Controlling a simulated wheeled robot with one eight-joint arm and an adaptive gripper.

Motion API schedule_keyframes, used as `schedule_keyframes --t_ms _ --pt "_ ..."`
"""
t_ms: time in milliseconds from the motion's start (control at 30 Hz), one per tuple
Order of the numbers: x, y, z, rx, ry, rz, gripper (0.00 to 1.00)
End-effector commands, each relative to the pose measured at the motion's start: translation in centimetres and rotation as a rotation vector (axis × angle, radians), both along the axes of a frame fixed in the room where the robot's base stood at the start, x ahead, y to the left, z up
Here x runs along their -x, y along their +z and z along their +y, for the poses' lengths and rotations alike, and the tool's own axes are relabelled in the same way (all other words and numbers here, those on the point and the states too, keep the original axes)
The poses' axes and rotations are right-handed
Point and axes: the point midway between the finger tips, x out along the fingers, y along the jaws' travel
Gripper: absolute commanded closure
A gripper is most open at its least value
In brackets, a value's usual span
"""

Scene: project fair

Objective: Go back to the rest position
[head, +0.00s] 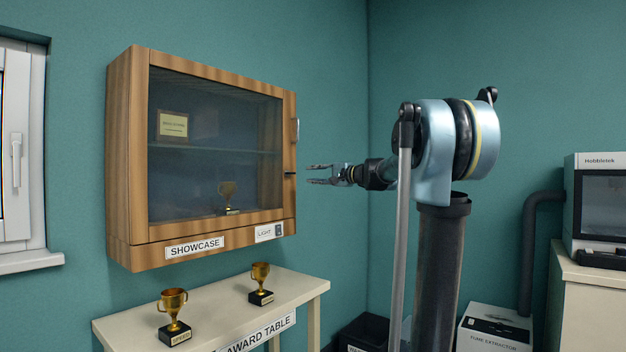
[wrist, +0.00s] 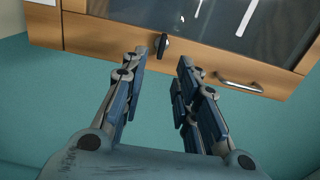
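My gripper (head: 322,174) is raised at the right side of the wall showcase (head: 127,150), pointing left toward its door edge. In the wrist view my gripper (wrist: 158,85) has its two fingers apart with nothing between them. A dark knob or key (wrist: 162,44) on the wooden door frame lies just beyond the fingertips, and a metal handle (wrist: 240,86) is to its right. In the head view the handle (head: 296,129) is on the frame's right side. The glass door looks closed. Whether a fingertip touches the showcase cannot be told.
Below the showcase, the award table (head: 215,310) carries two gold trophies, one at the left (head: 174,318) and one further right (head: 261,284). Another trophy (head: 228,197) and a plaque (head: 173,126) are inside the showcase. A fume extractor (head: 495,330) and a cabinet (head: 592,305) stand at the right.

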Motion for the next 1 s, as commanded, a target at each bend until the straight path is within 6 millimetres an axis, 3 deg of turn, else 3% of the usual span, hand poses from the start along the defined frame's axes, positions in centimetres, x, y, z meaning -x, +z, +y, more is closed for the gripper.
schedule_keyframes --t_ms 333,467,567,667,1000 --pt "0.1 -0.1 0.0 0.001 0.001 0.0 0.72" --pt "1.5 -1.2 0.2 0.044 0.013 0.001 0.72" --pt "4.3 -3.7 0.6 0.128 0.039 0.004 0.72" --pt "8.1 -7.4 0.7 0.251 0.074 0.012 0.72" --pt "21.6 -22.1 -1.8 0.686 0.198 0.075 0.72"
